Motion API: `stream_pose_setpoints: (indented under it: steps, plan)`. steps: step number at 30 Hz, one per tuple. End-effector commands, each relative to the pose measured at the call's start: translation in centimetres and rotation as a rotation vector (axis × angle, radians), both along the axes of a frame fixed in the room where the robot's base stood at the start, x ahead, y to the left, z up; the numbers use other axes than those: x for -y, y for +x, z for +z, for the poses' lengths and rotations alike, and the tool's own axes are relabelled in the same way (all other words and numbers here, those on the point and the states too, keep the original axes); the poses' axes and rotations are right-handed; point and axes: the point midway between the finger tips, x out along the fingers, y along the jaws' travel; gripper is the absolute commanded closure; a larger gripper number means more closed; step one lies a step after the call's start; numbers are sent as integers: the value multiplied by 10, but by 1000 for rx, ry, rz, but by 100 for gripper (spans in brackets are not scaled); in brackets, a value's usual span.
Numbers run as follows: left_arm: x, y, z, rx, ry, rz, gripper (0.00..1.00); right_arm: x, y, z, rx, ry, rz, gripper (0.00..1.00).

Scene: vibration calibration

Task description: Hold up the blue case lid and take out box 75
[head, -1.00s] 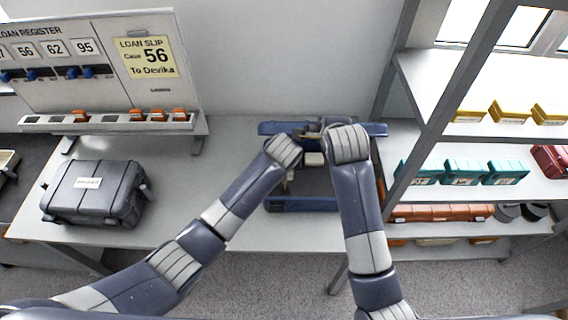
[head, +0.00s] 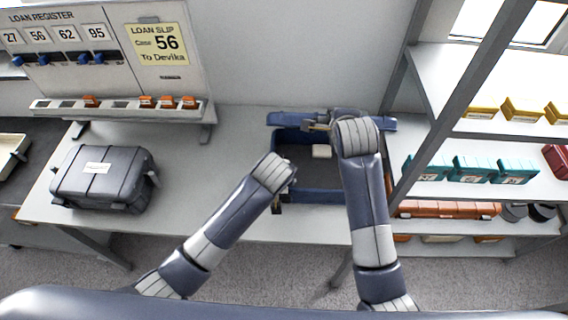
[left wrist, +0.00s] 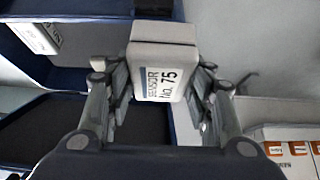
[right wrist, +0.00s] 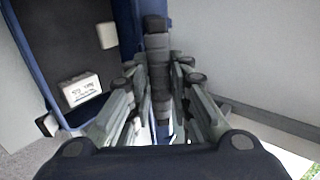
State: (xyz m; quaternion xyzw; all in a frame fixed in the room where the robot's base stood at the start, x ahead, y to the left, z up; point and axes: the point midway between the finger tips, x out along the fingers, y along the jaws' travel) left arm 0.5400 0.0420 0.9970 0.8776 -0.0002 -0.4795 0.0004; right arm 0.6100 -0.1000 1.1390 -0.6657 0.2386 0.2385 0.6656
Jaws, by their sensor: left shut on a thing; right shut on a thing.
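The blue case (head: 325,196) stands open on the table, its lid (head: 380,123) raised at the back. My left gripper (head: 281,200) is over the case's front left corner. In the left wrist view it is shut on box 75 (left wrist: 160,68), a pale box labelled "SENSOR No. 75", clear of the case floor. My left wrist hides that box in the head view. Another white box (head: 321,151) lies inside the case.
A closed dark grey case (head: 103,178) sits on the table's left part. Behind it stands the loan register board (head: 100,60) with a slotted tray. A shelf rack (head: 425,130) with yellow, teal and orange cases rises close on the right. Bare table lies between the two cases.

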Motion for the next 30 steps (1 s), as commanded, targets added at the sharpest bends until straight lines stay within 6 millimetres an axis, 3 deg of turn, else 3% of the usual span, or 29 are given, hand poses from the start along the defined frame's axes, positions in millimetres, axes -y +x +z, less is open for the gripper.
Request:
stream_pose_setpoints:
  steps: [24,30]
  plan:
    - [-39,-91,-1,0,0,0,80,0,0,1,2,-1,0,100]
    - [-46,-106,0,1,1,0,80,0,0,1,2,-1,0,100]
